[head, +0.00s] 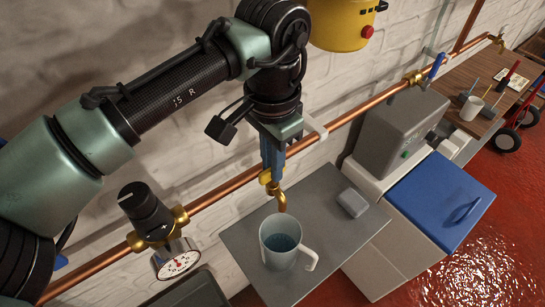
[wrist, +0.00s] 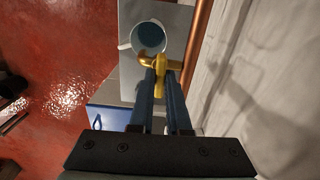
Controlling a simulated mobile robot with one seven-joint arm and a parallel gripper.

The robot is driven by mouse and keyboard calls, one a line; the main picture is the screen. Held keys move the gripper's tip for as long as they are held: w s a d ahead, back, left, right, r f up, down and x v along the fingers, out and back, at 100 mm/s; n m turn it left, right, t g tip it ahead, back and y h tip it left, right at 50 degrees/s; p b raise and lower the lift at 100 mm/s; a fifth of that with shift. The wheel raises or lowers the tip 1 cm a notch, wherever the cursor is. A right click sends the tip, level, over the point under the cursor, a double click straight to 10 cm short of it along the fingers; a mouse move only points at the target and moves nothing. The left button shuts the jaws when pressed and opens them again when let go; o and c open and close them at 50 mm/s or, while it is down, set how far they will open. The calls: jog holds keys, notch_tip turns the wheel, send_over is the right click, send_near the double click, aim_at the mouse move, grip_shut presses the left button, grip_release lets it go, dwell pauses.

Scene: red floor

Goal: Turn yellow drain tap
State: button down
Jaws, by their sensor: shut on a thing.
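The yellow drain tap (head: 280,196) hangs off the copper pipe against the white brick wall, its spout curving down over a mug. It also shows in the wrist view (wrist: 146,60). My gripper (head: 270,168) comes down on it from above, with blue fingers. In the wrist view my gripper (wrist: 161,70) has its two fingertips on either side of the tap's yellow handle, shut on it. The fingers partly hide the handle in the head view. A pale mug (head: 268,242) with bluish liquid inside stands under the spout.
The mug stands on a grey table (head: 240,238) beside a small grey block (head: 352,203). A gauge (head: 178,260) and black knob (head: 144,211) sit on the pipe at left. A grey box (head: 400,130) and blue-lidded bin (head: 440,200) stand right. Red floor is open beyond.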

jog(key=shift+m, duration=0.3)
jog(key=c, duration=0.9)
grip_release()
jog(key=shift+r, duration=0.15)
notch_tip(320, 180, up, 13)
jog(key=shift+f, duration=0.15)
